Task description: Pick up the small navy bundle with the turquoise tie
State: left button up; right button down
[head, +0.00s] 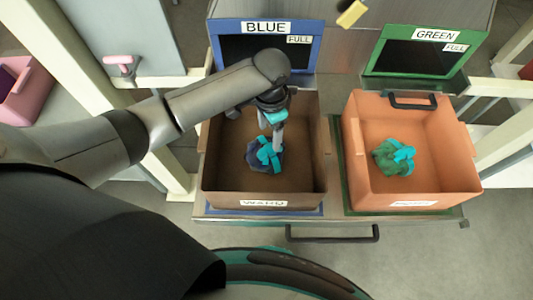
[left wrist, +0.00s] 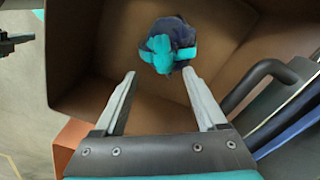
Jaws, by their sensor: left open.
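The small navy bundle with the turquoise tie (head: 265,157) lies in the brown bin (head: 222,178) under the BLUE sign. It also shows in the left wrist view (left wrist: 184,34), beyond my fingertips and roughly centred between them. My left gripper (head: 276,136) reaches down into the brown bin, just above the bundle. In the left wrist view its two fingers (left wrist: 160,77) are spread apart with nothing between them. In the head view the gripper covers a little of the bundle's upper right side. My right gripper is in neither view.
An orange bin (head: 460,170) on the right holds a green bundle with a turquoise tie (head: 394,157). The bins' walls stand around both bundles. A BLUE sign (head: 266,27) and a GREEN sign (head: 436,35) stand behind. A pink bin (head: 28,98) is at far left.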

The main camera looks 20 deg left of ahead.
aim_at(268, 148)
pick_arm(q)
jog(key=shift+f, duration=0.95)
jog(key=shift+f+b, duration=0.45)
jog(key=shift+f, duration=0.35)
jog(key=f+b, duration=0.2)
jog(key=f, duration=0.1)
jog(key=shift+w+a+f, duration=0.15)
jog(key=shift+a+f, duration=0.05)
jog(key=shift+f, duration=0.6)
jog(key=shift+c, duration=1.2)
jog(key=c, duration=0.7)
jog(key=shift+c, duration=1)
grip_shut()
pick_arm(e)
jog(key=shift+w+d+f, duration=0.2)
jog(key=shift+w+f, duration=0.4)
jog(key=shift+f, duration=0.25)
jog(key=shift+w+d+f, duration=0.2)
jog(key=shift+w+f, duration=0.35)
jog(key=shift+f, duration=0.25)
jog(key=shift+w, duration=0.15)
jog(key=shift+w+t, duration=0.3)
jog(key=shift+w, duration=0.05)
